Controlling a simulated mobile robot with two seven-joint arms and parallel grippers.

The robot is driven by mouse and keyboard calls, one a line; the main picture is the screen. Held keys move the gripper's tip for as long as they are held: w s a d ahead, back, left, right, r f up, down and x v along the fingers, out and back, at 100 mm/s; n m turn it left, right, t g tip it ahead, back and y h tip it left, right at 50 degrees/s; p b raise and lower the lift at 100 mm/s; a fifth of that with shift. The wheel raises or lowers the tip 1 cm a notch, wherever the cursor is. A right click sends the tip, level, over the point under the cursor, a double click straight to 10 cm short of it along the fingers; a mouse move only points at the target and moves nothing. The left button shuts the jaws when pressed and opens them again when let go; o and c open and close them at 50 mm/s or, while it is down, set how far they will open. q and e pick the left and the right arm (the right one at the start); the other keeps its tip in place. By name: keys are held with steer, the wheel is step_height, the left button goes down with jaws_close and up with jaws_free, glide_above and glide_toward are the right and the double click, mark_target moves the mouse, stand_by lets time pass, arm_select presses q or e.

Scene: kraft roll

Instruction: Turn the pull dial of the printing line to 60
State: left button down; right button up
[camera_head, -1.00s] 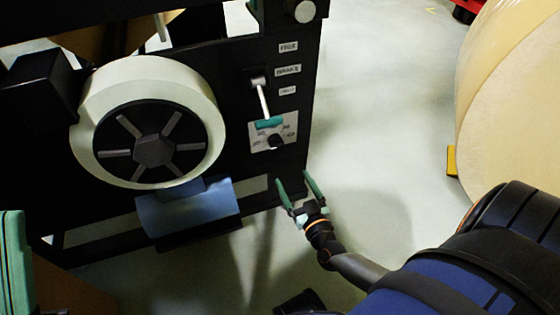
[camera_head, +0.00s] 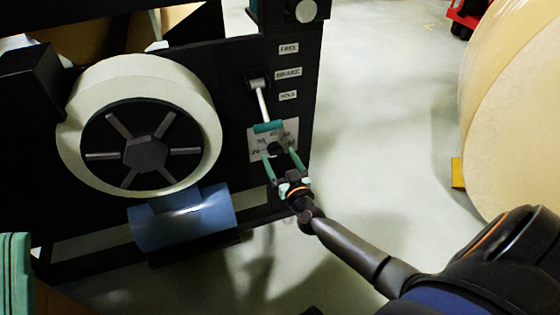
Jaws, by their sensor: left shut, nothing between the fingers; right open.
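The pull dial (camera_head: 275,148) is a small black knob on a light scale plate (camera_head: 286,128) low on the machine's dark upright. My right gripper (camera_head: 281,160) is open, its two green fingers pointing up at the dial from below, one to each side of it in the picture. I cannot tell whether they touch it. The numbers on the plate are too small to read surely, and the fingers hide its lower part. My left gripper (camera_head: 16,272) shows only as a green part at the lower left edge; it is shut and empty.
A lever with a teal grip (camera_head: 268,127) hangs just above the dial, beside labels FREE, BRAKE and HOLD. A white roll (camera_head: 75,150) on a black hub and a blue cylinder (camera_head: 185,218) are to the left. A big kraft roll (camera_head: 515,120) stands right. Floor between is clear.

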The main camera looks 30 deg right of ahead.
steer(key=shift+c, duration=0.3)
steer(key=c, duration=1.3)
